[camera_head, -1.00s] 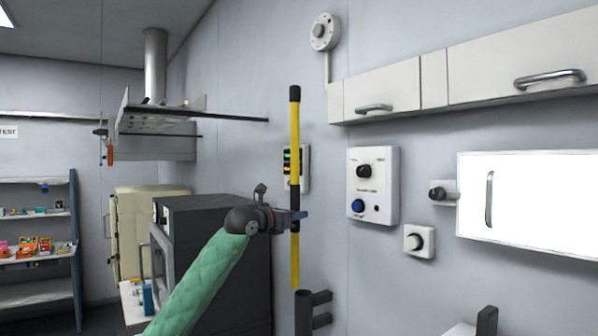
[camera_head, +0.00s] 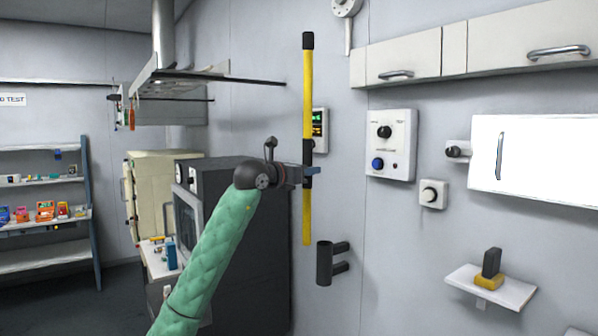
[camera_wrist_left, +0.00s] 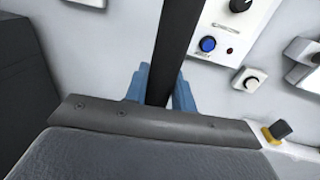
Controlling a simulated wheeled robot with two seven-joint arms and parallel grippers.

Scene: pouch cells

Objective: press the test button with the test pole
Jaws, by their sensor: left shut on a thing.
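The test pole (camera_head: 308,90) is a long yellow rod with a black tip and black bands, held upright in front of the wall. My left gripper (camera_head: 308,172) is shut on its black middle band; the left wrist view shows the dark pole (camera_wrist_left: 177,50) between blue fingers (camera_wrist_left: 158,88). The pole's lower end is free in the air, left of and near the top of a dark tube holder (camera_head: 324,264). A round white device (camera_head: 346,6) is on the wall at the top edge, partly cut off; whether it bears the test button I cannot tell. My right gripper is out of view.
A white panel (camera_head: 391,150) with a black knob and blue button is right of the pole. A display (camera_head: 320,130) is partly behind the pole. Wall cupboards (camera_head: 410,65) hang upper right; a metal hood (camera_head: 165,85) is upper left. A small shelf (camera_head: 515,292) juts out lower right.

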